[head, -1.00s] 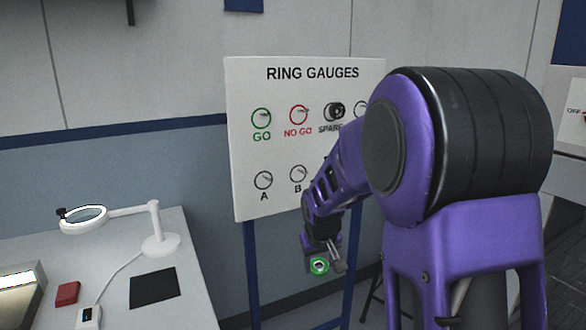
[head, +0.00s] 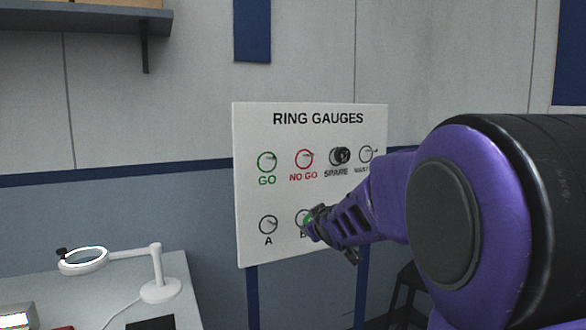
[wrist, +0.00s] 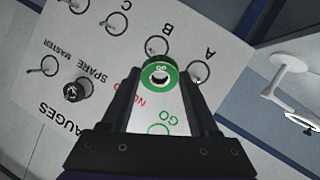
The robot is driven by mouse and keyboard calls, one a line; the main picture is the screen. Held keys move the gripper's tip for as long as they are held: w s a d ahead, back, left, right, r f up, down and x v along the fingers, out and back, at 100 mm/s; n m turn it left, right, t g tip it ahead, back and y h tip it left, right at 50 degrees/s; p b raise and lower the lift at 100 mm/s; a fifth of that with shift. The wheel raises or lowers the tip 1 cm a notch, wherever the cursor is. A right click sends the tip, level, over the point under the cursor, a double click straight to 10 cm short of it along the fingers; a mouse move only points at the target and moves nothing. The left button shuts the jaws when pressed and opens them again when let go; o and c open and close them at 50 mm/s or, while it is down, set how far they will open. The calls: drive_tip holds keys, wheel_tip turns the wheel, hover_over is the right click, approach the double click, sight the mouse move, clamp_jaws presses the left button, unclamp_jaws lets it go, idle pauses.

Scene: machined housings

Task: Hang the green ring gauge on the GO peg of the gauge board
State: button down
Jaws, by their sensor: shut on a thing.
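My gripper (head: 312,226) is shut on the green ring gauge (wrist: 159,75), which sits between the fingertips in the wrist view. In the head view only a sliver of the green ring (head: 308,220) shows, in front of the board near the B peg. The white gauge board (head: 311,190) stands upright. Its GO peg (head: 267,161), inside a printed green circle, is bare at the upper left, above and left of my gripper. In the wrist view the board appears upside down, with the GO circle (wrist: 160,130) between the fingers; my gripper partly hides the NO GO marking.
The NO GO peg (head: 304,159) is bare, right of GO. The SPARE peg (head: 339,157) holds a dark ring. Pegs A (head: 268,225) and B are below. A magnifier lamp (head: 84,260) stands on the bench at the lower left. A shelf (head: 85,20) is at the upper left.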

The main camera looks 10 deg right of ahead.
drive_tip(key=a+r+n+t+y+b, duration=0.1)
drive_tip(key=a+r+n+t+y, duration=0.1)
drive_tip(key=r, duration=0.5)
drive_tip(key=s+a+r+n+t+y, duration=0.1)
drive_tip(key=a+r+n+t+y, duration=0.1)
drive_tip(key=r+y, duration=0.3)
wheel_tip(320, 180, up, 2)
drive_tip(key=shift+s+a+r+n+b, duration=0.25)
drive_tip(key=shift+s+a+n+b, duration=0.1)
drive_tip(key=shift+a, duration=0.35)
drive_tip(key=shift+w+d+f+p+x, duration=0.1)
drive_tip(key=shift+f+p+x, duration=0.25)
drive_tip(key=shift+x, duration=1.4)
drive_tip(key=shift+w+d+f+p+x, duration=0.1)
drive_tip(key=shift+f+p+x, duration=0.2)
drive_tip(key=shift+x, duration=1.45)
drive_tip(key=shift+d+f+p+x, duration=0.1)
drive_tip(key=shift+f+p+x, duration=0.25)
drive_tip(key=shift+x, duration=1.35)
drive_tip(key=shift+r, duration=0.1)
